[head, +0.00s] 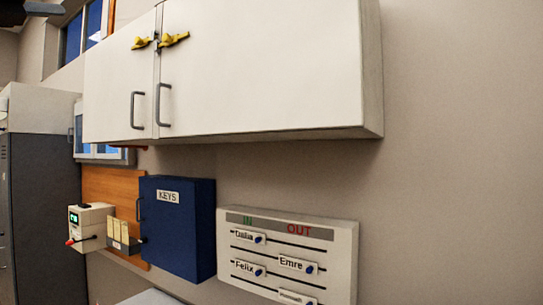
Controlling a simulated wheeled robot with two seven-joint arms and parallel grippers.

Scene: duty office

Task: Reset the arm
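Neither of my grippers can be made out in the head view, and no arm of mine is clearly seen. Whether they hold anything is hidden. A white wall cabinet (265,75) fills the upper middle. Its two doors look closed, with a yellow latch (160,41) across the gap near the top and two grey handles below.
Below hang a blue KEYS box (180,235) and an IN/OUT board (345,245) with several name tags. A white device (90,225) with a green display is left of them. A dark grey cabinet (45,220) stands far left. The right wall is bare.

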